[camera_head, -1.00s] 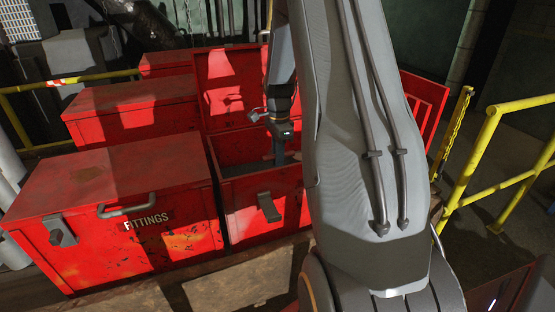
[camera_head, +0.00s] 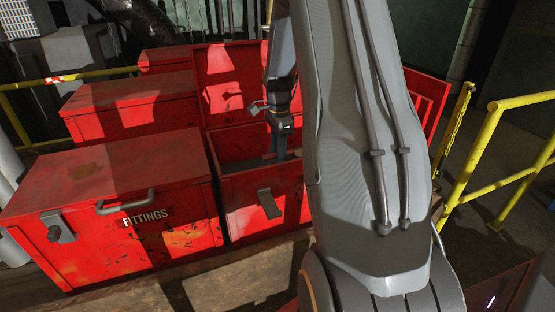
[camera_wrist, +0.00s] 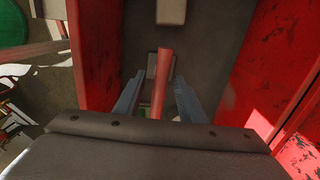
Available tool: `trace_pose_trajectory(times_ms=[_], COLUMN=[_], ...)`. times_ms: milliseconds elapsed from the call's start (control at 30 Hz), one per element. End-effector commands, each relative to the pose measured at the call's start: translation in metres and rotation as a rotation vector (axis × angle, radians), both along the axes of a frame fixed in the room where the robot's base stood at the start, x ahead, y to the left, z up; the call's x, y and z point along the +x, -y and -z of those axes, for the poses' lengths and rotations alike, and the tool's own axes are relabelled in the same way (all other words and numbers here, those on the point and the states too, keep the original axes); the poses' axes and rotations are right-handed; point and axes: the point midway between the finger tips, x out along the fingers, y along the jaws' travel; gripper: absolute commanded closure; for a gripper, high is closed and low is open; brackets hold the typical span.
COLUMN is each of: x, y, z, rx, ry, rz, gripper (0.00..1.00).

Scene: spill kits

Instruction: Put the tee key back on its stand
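A red bar (camera_wrist: 162,85), which looks like the tee key's, stands out between my gripper's fingers in the wrist view. My gripper (camera_wrist: 160,82) is open around it, with a gap on both sides. Part of the bar is hidden behind the wrist housing. Two pale blocks lie beyond on the dark floor, one near the bar's far end (camera_wrist: 153,65) and one farther off (camera_wrist: 171,12); I cannot tell whether either belongs to the stand. In the head view my gripper (camera_head: 280,152) reaches down into the open red box (camera_head: 245,190).
The open box's walls stand close on both sides, and its raised lid (camera_head: 225,80) is behind my gripper. A closed red box marked FITTINGS (camera_head: 110,185) stands to the left, with more red boxes behind. Yellow railings (camera_head: 485,135) stand at the right.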

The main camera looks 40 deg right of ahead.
Motion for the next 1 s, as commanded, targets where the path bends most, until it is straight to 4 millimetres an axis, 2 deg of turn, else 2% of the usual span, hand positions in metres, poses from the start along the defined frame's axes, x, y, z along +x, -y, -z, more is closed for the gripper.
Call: trace_pose_trajectory(times_ms=[200, 400, 567, 1000], x=[0.002, 0.001, 0.001, 0.001], y=[0.001, 0.002, 0.002, 0.001], z=[-0.035, -0.058, -0.063, -0.063], rx=[-0.002, -0.001, -0.001, 0.0], ry=[0.004, 0.002, 0.002, 0.001], rz=[0.0, 0.0, 0.0, 0.0], gripper=[0.63, 0.63, 0.63, 0.63])
